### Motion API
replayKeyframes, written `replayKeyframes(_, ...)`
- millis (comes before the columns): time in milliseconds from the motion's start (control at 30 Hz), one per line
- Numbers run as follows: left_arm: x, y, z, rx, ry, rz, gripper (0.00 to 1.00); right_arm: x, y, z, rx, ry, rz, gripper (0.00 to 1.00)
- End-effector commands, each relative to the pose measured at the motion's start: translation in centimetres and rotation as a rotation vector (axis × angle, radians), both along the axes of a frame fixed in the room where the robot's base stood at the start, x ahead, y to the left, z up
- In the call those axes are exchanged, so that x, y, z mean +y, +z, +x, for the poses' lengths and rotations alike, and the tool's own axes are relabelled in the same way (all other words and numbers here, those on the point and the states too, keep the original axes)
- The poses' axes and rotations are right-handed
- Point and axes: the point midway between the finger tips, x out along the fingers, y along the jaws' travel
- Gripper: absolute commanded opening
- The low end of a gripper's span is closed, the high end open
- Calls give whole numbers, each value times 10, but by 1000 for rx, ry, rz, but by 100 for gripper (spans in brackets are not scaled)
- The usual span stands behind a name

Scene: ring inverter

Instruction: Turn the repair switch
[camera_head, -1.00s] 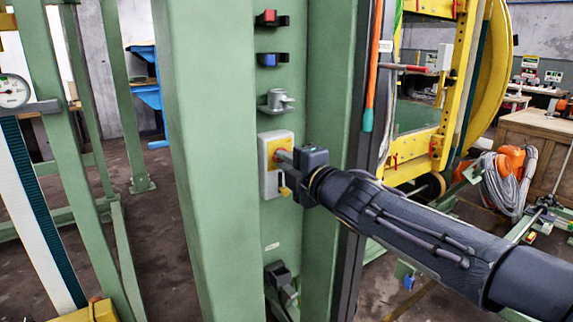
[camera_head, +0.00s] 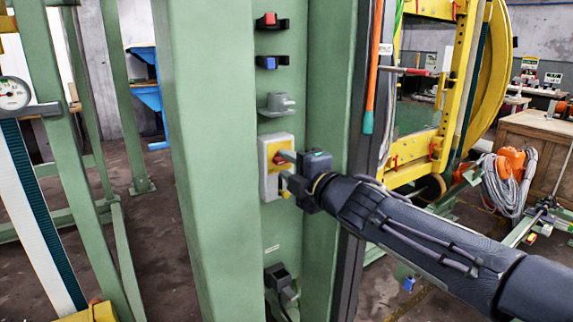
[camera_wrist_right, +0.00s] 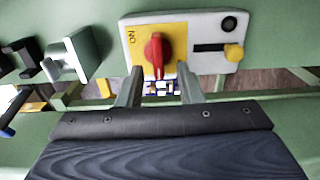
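The repair switch is a red knob (camera_wrist_right: 153,55) on a yellow plate of a pale grey box (camera_wrist_right: 205,30), with "ON" printed beside it. In the head view the box (camera_head: 264,182) is fixed to a green column, and the red knob (camera_head: 279,158) shows just left of my right fingers. My right gripper (camera_wrist_right: 160,88) is open, its two fingers apart with the knob between and just ahead of them. The right wrist view shows no clear contact with the knob. My left gripper is out of view.
A yellow knob (camera_wrist_right: 234,52) sits on the same box, beside a black slot. Red (camera_head: 269,20) and blue (camera_head: 270,61) devices and a grey fitting (camera_head: 278,103) are mounted above. A black device (camera_head: 279,278) is below. An orange-teal pole (camera_head: 371,70) stands to the right.

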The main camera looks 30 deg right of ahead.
Motion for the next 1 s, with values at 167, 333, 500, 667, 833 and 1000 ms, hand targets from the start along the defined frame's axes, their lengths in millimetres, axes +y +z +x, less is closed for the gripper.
replayKeyframes(167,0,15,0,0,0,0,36,-2,5,-32,-3,0,-2,33)
replayKeyframes(333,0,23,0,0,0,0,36,-4,4,-57,-2,0,-1,33)
replayKeyframes(500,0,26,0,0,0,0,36,-5,1,-68,-1,1,0,33)
replayKeyframes(667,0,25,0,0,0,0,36,-5,0,-68,0,1,0,33)
replayKeyframes(833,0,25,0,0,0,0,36,-5,0,-68,0,1,0,33)
replayKeyframes(1000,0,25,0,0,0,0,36,-5,0,-68,0,1,0,33)
